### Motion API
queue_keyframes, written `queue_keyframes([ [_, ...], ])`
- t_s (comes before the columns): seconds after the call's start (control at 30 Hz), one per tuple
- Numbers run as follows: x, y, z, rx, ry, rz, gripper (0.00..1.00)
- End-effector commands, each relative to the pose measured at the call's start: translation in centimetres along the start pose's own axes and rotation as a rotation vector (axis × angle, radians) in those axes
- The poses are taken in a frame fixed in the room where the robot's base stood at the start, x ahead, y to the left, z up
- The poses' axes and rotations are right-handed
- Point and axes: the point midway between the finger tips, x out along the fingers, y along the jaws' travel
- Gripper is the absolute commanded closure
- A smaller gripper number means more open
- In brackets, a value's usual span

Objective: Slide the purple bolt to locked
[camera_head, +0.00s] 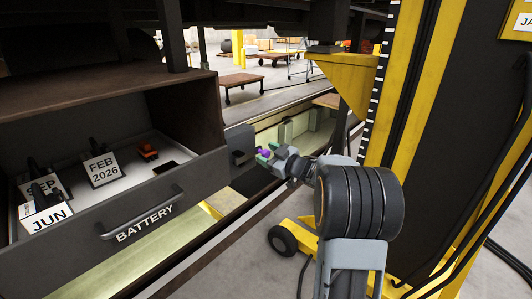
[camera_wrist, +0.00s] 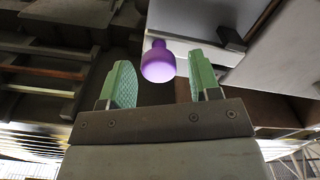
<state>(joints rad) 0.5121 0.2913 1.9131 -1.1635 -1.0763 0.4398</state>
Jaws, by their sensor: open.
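The purple bolt (camera_head: 263,153) sticks out beside the right end of the open battery drawer, near a dark grey bracket (camera_head: 239,144). Its rounded purple knob also shows in the wrist view (camera_wrist: 158,63). My gripper (camera_head: 270,155) is at the bolt with its green fingers open. In the wrist view my gripper (camera_wrist: 160,82) has one finger on each side of the knob, with a visible gap on both sides. The knob sits slightly nearer the right finger's tip in height and is not gripped. Whether the bolt is locked cannot be told.
The drawer marked BATTERY (camera_head: 145,222) is pulled out, with a handle (camera_head: 141,212), date cards (camera_head: 102,168) and a small orange item (camera_head: 148,151) in it. A yellow and black jack column (camera_head: 405,90) stands close on the right. A pit runs below.

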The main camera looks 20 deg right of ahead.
Motion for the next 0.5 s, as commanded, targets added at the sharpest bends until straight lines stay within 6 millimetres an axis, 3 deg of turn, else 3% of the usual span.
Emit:
queue_keyframes([
  [0.47,0.91,0.00,0.01,0.000,0.000,0.001,0.43],
  [0.5,0.90,0.00,0.01,0.000,0.000,0.001,0.47],
])
